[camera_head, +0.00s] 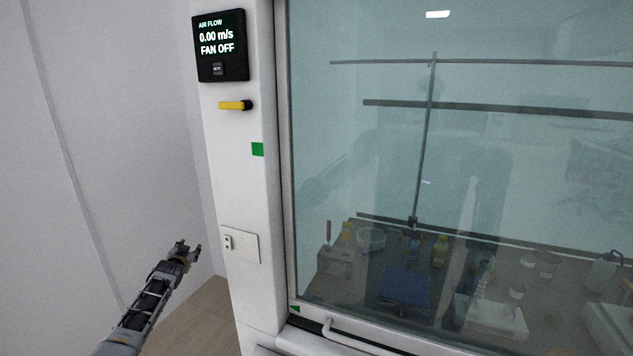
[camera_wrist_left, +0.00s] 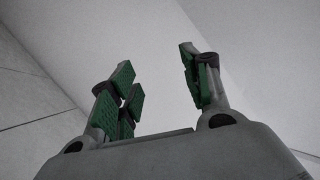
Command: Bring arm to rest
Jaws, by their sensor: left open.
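My left gripper (camera_head: 190,249) is at the lower left of the head view, with its arm coming up from the bottom edge. It is in free space left of the fumehood's white side post (camera_head: 225,170), apart from it. In the left wrist view the left gripper (camera_wrist_left: 160,85) has its green-padded fingers spread, with nothing between them. Only plain wall (camera_wrist_left: 150,40) shows behind the fingers. My right gripper is in neither view.
The fumehood's glass sash (camera_head: 390,160) is down, with a handle (camera_head: 345,338) at its bottom edge. Behind it stand bottles, a blue pad (camera_head: 405,287) and rods. The post carries a display (camera_head: 219,44) reading "FAN OFF" and a yellow lever (camera_head: 233,105). Floor (camera_head: 200,325) shows below the gripper.

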